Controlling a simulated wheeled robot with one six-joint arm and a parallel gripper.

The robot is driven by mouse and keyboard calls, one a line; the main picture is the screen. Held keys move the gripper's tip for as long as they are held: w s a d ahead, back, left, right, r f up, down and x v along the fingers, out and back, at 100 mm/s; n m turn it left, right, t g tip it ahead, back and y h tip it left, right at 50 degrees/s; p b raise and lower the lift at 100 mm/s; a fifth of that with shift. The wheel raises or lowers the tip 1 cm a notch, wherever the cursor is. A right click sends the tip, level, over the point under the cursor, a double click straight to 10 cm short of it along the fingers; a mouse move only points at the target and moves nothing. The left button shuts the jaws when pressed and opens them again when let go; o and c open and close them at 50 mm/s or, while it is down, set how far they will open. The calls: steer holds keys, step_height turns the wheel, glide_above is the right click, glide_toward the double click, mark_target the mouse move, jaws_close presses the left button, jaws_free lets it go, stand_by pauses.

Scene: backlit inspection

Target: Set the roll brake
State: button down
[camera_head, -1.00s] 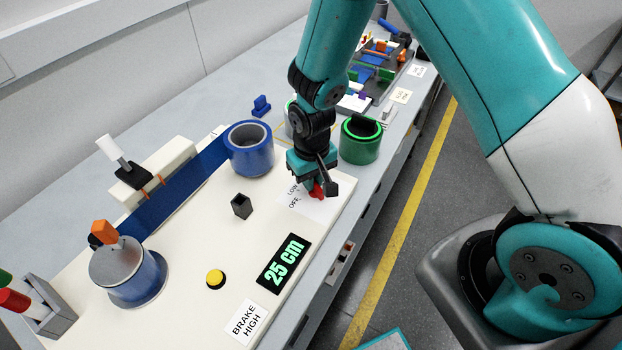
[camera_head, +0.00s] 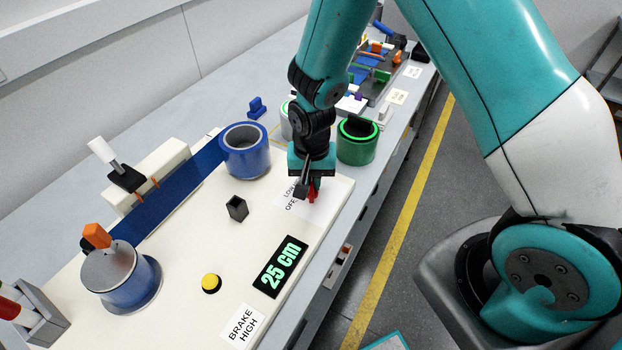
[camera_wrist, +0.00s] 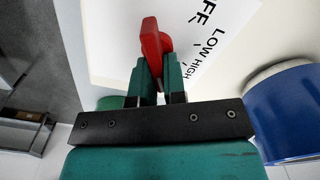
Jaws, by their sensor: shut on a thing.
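The red brake knob (camera_head: 313,194) stands on a white label plate (camera_head: 332,194) marked OFF, LOW and HIGH at the panel's right side. My gripper (camera_head: 309,186) points down over it and is shut on it. In the wrist view the red knob (camera_wrist: 153,42) sits between the two teal fingers of my gripper (camera_wrist: 158,68). The printed words lie to its right; which mark it points at I cannot tell. A card (camera_head: 243,324) at the panel's front reads BRAKE HIGH. A display (camera_head: 281,268) reads 25 cm in green.
A blue roll (camera_head: 262,163) stands behind left of my gripper. A dark square post (camera_head: 237,208) and yellow button (camera_head: 211,282) stand on the panel. A green container (camera_head: 357,150) stands close behind right.

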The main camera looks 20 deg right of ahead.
mark_target(311, 180)
stand_by(0.3)
steer(key=c, duration=1.2)
jaws_free()
step_height(311, 180, up, 18)
steer(key=shift+f+b, duration=0.25)
steer(key=shift+b, duration=0.6)
steer(key=s+a+r+n+y, duration=0.1)
steer(key=s+r+n, duration=0.1)
steer(key=s+n, duration=0.2)
steer(key=s+a+r+n+y, duration=0.1)
steer(key=s+a+r+n, duration=0.1)
steer(key=s, duration=0.7)
steer(key=s+a+r+n+y, duration=0.2)
steer(key=s+r+n, duration=0.2)
steer(key=s+n, duration=0.2)
steer(key=shift+s+a, duration=0.1)
steer(key=shift+s, duration=0.1)
